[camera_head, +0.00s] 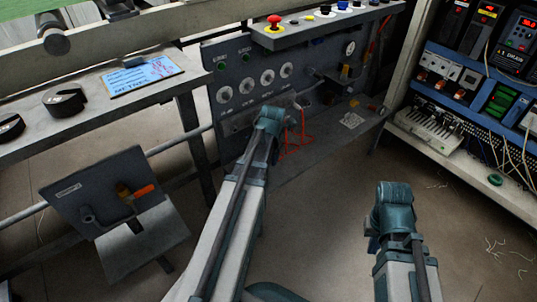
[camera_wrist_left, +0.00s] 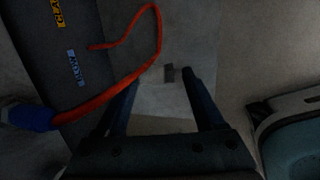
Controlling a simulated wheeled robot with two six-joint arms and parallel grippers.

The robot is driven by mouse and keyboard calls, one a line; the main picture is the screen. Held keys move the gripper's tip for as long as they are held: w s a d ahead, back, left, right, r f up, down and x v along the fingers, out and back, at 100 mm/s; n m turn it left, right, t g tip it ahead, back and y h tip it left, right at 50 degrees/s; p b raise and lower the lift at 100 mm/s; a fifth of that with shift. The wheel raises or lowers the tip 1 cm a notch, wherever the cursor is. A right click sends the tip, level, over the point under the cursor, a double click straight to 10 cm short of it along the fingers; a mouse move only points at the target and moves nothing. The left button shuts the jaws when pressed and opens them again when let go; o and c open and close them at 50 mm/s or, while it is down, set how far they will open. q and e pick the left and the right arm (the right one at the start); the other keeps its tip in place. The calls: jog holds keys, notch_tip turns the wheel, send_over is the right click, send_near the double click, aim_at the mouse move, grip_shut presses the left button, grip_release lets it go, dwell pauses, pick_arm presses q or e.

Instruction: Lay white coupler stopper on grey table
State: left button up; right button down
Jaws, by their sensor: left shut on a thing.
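My left arm reaches up the middle of the head view, and its gripper (camera_head: 290,104) is in front of the dark valve panel. In the left wrist view the two fingers of my left gripper (camera_wrist_left: 162,90) are apart, with a pale piece (camera_wrist_left: 165,98) between them, dim, that looks like the white coupler stopper. The gripper is shut on it. In the head view the stopper cannot be made out. My right gripper (camera_head: 372,234) is low right over the floor, its fingers mostly hidden. A grey table (camera_head: 40,150) stands at the left, its top partly bare.
Black round parts (camera_head: 64,99) and a blue card (camera_head: 143,76) lie on the grey table. An orange hose (camera_wrist_left: 148,65) with a blue end (camera_wrist_left: 28,115) runs beside my left fingers. A small stand (camera_head: 150,240) is at lower left. An electrical rack (camera_head: 470,100) stands at right.

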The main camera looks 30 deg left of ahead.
pick_arm(q)
jog(key=shift+f+b, duration=2.2)
jog(key=shift+f, duration=0.3)
jog(key=o, duration=1.4)
jog(key=shift+c, duration=0.2)
jog(key=shift+r, duration=0.2)
jog(key=p+v, duration=1.3)
jog(key=shift+r, duration=0.25)
jog(key=shift+s+d, duration=0.1)
